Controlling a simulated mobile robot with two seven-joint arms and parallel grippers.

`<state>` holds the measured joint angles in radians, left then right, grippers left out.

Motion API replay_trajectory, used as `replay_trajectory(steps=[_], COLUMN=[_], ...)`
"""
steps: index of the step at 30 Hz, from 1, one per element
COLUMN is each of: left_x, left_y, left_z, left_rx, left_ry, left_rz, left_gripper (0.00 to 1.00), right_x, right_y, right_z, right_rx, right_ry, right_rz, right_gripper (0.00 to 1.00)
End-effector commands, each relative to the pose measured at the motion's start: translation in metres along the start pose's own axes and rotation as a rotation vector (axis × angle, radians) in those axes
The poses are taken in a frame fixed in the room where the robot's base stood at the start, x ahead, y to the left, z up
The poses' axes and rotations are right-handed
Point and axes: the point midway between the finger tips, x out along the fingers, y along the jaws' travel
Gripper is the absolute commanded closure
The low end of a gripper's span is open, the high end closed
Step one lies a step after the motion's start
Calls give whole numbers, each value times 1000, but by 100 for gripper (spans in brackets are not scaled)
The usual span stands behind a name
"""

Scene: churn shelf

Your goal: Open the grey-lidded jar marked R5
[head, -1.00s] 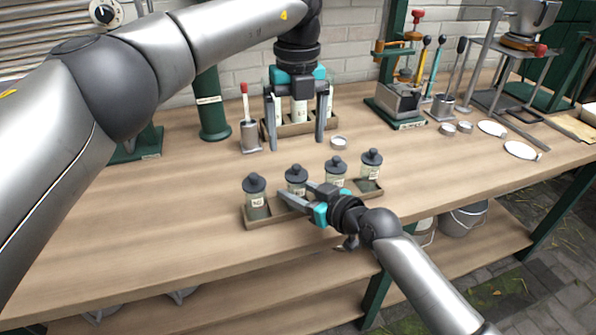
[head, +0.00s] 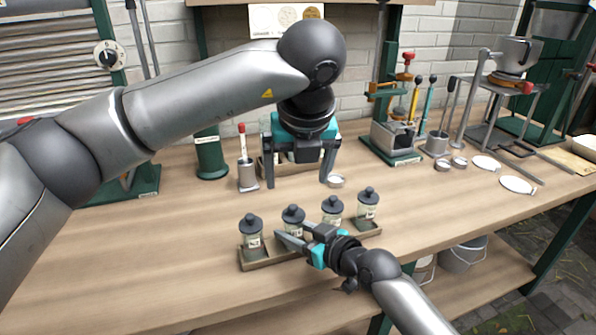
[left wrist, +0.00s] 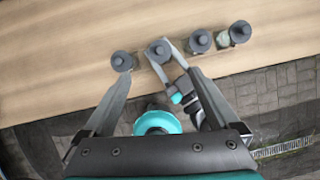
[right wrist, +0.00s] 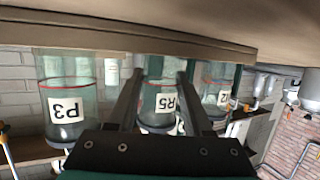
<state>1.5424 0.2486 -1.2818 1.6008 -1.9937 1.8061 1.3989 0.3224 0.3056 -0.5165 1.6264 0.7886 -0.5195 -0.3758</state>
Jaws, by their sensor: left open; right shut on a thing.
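The jar marked R5 (right wrist: 163,103) is a clear jar with a grey lid, second from the left in a row on a wooden tray (head: 262,263). It shows in the head view (head: 293,216), and its lid shows in the left wrist view (left wrist: 158,48). My right gripper (head: 292,234) is shut on its body from the front, below the lid. The label shows upside down between the fingers in the right wrist view. My left gripper (head: 298,172) is open and empty, pointing down over the table behind the jar row. The lid is on the jar.
Similar jars stand close on both sides: one at the left end (head: 251,236), and two to the right, the nearer marked P3 (right wrist: 68,103). A small round dish (head: 335,181) lies behind the row. A red-tipped tool in a holder (head: 248,172) and a green press (head: 395,135) stand farther back.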

Motion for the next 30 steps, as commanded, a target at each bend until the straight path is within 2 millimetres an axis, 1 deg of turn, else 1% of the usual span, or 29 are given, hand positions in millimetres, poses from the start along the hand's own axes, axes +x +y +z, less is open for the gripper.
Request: replay_trajectory(steps=[5,12,18,24,30], left_x=[20,67,99,116,119], left_y=[1,1,0,0,0], left_z=[-1,-1,-1,0,0], left_rx=[-2,-2,-1,-1,0], left_ry=[2,3,1,1,0], left_rz=[2,2,1,1,0], left_gripper=[6,6,6,6,6], right_x=[0,0,0,0,0], right_y=[0,0,0,0,0], right_z=[1,1,1,1,1], right_rx=[0,0,0,0,0], right_ry=[-2,-2,-2,-2,-2], right_rz=[0,0,0,0,0], right_gripper=[100,100,100,100,100])
